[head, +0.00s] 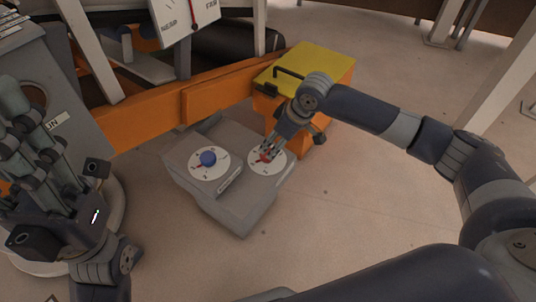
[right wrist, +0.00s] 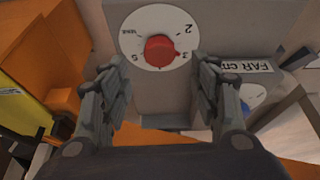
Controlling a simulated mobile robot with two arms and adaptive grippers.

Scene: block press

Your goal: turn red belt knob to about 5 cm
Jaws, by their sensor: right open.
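The red belt knob (head: 265,157) sits on a round white dial on the right half of a grey control box (head: 237,207). In the right wrist view the red knob (right wrist: 160,50) shows whole, and its small pointer is by the 3; a 2 and a 5 are also printed on the dial. My right gripper (head: 269,148) is over the red knob from above. In the wrist view its fingers (right wrist: 156,68) are spread apart with the knob ahead between them, not visibly touching it. My left gripper (head: 25,130) is raised at the left, its jaw opening unclear.
A blue knob (head: 208,158) on its own white dial (head: 197,171) is left of the red one. An orange box with a yellow lid (head: 317,60) stands behind my right gripper. A gauge with a red needle (head: 186,20) hangs above an orange beam (head: 150,125). Floor at the front is clear.

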